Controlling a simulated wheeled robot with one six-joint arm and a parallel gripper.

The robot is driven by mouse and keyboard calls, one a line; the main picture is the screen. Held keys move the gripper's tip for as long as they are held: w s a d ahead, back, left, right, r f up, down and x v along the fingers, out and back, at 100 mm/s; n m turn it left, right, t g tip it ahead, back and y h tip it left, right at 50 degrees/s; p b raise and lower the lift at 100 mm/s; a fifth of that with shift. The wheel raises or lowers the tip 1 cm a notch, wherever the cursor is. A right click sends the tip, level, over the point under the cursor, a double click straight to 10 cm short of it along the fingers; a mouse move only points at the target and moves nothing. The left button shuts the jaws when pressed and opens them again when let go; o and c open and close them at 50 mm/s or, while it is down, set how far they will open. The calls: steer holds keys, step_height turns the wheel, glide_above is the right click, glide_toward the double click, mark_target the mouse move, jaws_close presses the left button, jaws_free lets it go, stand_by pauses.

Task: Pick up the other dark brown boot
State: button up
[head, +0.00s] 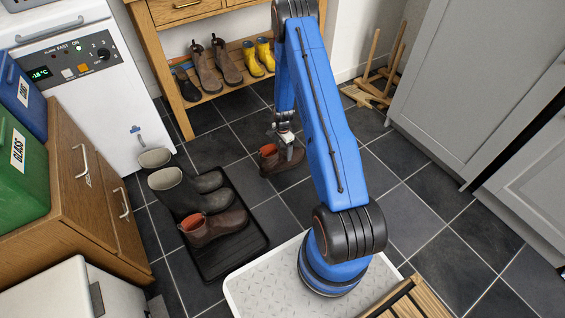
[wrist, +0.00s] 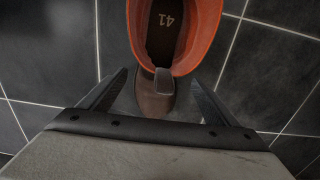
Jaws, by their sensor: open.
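A dark brown ankle boot (head: 284,162) with an orange lining stands upright on the dark tiles, apart from the tray. In the wrist view I look down into the boot (wrist: 176,96); its insole shows the number 41. My gripper (head: 288,143) is just above this boot. Its fingers (wrist: 161,90) are open, one on each side of the boot, with nothing shown gripped. Another dark brown boot (head: 220,227) with an orange lining stands on the black boot tray (head: 256,243) at the left.
Dark green-grey wellies (head: 178,194) stand on the same tray. A wooden bench (head: 201,99) at the back holds brown boots (head: 219,65) and yellow wellies (head: 258,56) on its lower shelf. A wooden rack (head: 378,75) stands back right. Floor around the near boot is clear.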

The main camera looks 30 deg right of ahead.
mark_target(283, 155)
steer(key=shift+s+a+f, duration=0.15)
steer(key=shift+f, duration=2.6)
steer(key=c, duration=1.6)
steer(key=shift+r, duration=0.15)
